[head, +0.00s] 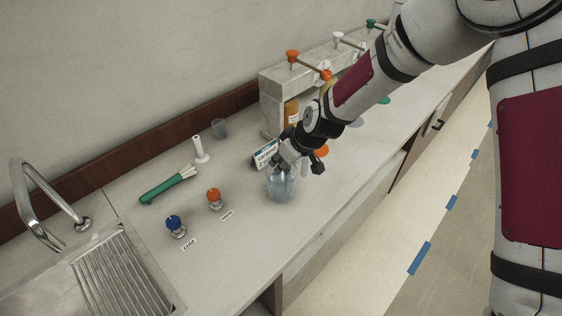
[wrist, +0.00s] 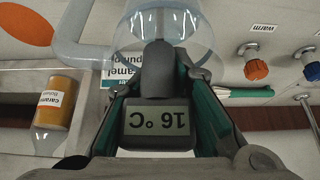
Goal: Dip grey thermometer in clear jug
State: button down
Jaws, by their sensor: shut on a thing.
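The grey thermometer (wrist: 157,122) is held between the fingers of my gripper (wrist: 158,76), its display reading 16 °C, upside down in the wrist view. The clear jug (head: 281,188) stands on the counter directly below my gripper (head: 284,165) in the head view. The jug also shows in the wrist view (wrist: 205,28), behind the thermometer's tip end, with its handle to the left.
A caramel sign (head: 264,154) stands just behind the jug. An orange knob (head: 214,195) and a blue knob (head: 174,223) are to the left. The pump dispenser (head: 272,100) stands behind my arm. A sink tap (head: 40,195) is far left.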

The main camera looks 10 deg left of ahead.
jog(key=shift+w+d, duration=0.15)
jog(key=shift+w, duration=0.15)
